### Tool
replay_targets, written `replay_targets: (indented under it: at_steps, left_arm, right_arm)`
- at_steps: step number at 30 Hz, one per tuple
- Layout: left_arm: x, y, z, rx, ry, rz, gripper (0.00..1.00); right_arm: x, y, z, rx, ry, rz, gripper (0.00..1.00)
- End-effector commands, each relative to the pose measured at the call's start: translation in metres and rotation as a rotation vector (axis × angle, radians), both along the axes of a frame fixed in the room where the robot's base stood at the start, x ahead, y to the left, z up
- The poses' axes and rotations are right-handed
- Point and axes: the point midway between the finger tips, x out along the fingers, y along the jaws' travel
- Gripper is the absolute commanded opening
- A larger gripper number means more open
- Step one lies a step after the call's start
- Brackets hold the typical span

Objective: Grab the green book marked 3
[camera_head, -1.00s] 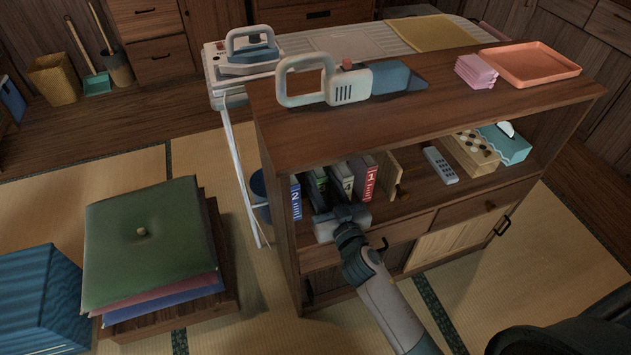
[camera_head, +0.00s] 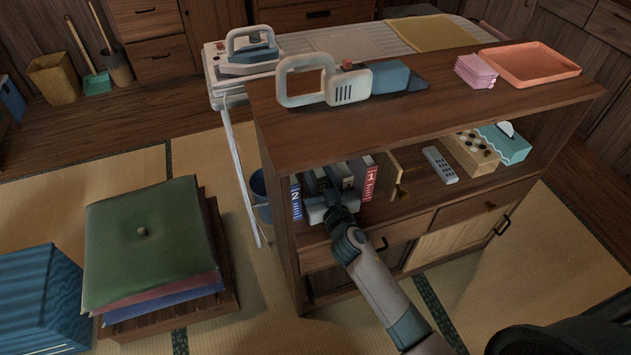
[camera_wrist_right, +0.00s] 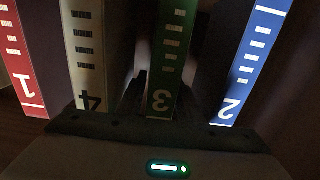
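The green book marked 3 (camera_wrist_right: 165,62) stands upright in a row on the cabinet's open shelf. In the head view the green book (camera_head: 311,181) is partly hidden by my right gripper (camera_head: 325,203). In the right wrist view, the dark fingers of my right gripper (camera_wrist_right: 160,92) are apart, one on each side of the green book's spine. I see no clear sign that they squeeze it. My left gripper is not in view.
The blue book marked 2 (camera_wrist_right: 255,62) and pale book marked 4 (camera_wrist_right: 86,55) flank the green one closely. The red book marked 1 (camera_wrist_right: 20,70) is beyond book 4. The cabinet top (camera_head: 430,125) overhangs the shelf. A remote (camera_head: 440,165) lies farther right.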

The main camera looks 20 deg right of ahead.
Motion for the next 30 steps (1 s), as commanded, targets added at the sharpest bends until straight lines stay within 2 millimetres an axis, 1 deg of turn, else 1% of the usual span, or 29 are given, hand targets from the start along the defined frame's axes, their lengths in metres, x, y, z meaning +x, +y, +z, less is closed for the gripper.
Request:
replay_targets:
  at_steps: [4, 11, 12, 14, 15, 25, 30]
  left_arm:
    - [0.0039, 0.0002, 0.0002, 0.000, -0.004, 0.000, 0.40]
    - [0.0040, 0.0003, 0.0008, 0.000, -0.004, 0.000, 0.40]
    - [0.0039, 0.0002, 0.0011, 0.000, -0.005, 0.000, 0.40]
    - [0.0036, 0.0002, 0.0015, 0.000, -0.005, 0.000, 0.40]
    - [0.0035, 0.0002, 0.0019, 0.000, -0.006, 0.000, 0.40]
    - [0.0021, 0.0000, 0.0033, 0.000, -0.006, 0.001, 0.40]
    - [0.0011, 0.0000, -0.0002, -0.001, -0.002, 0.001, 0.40]
  right_arm:
    - [-0.0004, -0.0001, -0.0003, 0.000, 0.001, 0.000, 0.33]
    - [-0.0005, -0.0001, -0.0004, 0.000, 0.001, 0.000, 0.33]
    - [-0.0005, -0.0001, -0.0004, 0.000, 0.001, 0.000, 0.23]
    - [-0.0006, -0.0001, -0.0004, 0.000, 0.001, 0.000, 0.09]
    - [-0.0006, -0.0001, -0.0004, 0.000, 0.001, 0.000, 0.00]
    - [-0.0004, -0.0001, 0.0014, -0.001, -0.001, 0.000, 0.00]
    - [-0.0002, -0.0003, 0.0087, -0.002, -0.002, -0.001, 0.00]
